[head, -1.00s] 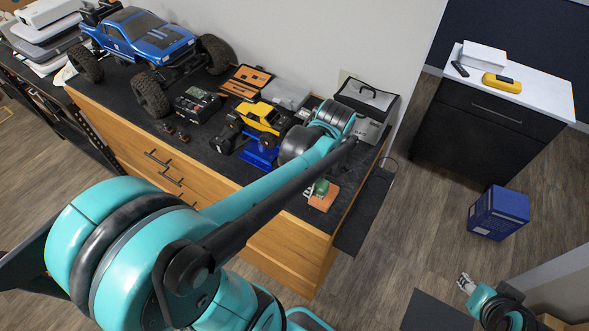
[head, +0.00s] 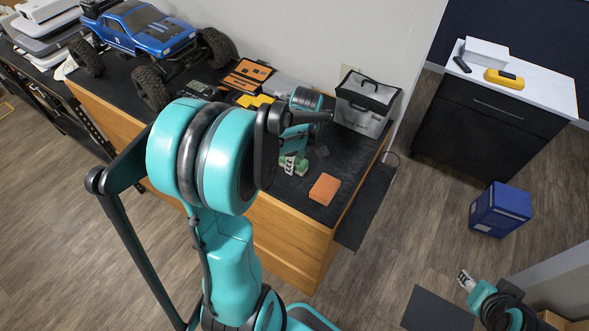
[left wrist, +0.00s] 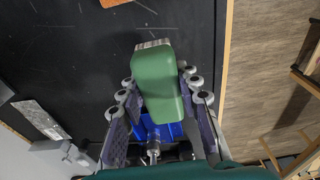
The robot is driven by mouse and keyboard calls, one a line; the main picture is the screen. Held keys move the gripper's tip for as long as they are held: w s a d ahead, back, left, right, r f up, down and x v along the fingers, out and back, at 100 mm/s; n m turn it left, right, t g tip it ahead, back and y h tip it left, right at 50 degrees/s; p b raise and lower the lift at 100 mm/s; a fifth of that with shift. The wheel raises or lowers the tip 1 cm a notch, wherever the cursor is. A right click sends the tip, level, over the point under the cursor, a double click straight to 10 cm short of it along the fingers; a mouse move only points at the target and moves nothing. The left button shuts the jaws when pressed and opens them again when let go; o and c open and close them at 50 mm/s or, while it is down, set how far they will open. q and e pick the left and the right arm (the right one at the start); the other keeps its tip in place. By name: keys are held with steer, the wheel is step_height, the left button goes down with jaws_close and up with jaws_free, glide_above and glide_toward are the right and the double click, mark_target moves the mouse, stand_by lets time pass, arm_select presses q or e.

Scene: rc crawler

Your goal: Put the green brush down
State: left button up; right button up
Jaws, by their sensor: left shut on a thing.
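The green brush (left wrist: 157,82) lies between the two fingers of my left gripper (left wrist: 155,95) in the left wrist view, its pale bristle end pointing away from the palm. My left gripper is shut on it. In the head view the brush (head: 301,166) and my left gripper (head: 291,162) show over the dark bench top (head: 322,152), partly hidden by my arm. I cannot tell whether the brush touches the bench. My right gripper (head: 465,281) is at the lower right, away from the bench, too small to judge its opening.
An orange block (head: 325,189) lies near the bench's front right corner. A grey toolbox (head: 364,103) stands at the back right. A blue crawler (head: 150,32) and orange case (head: 247,75) are at the left. Bench is bare around the block.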

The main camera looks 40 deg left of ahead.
mark_target(295, 169)
arm_select(q)
step_height(295, 169, down, 3)
steer(key=shift+f, duration=0.1)
steer(key=shift+a+f, duration=0.1)
steer(key=shift+f, duration=0.2)
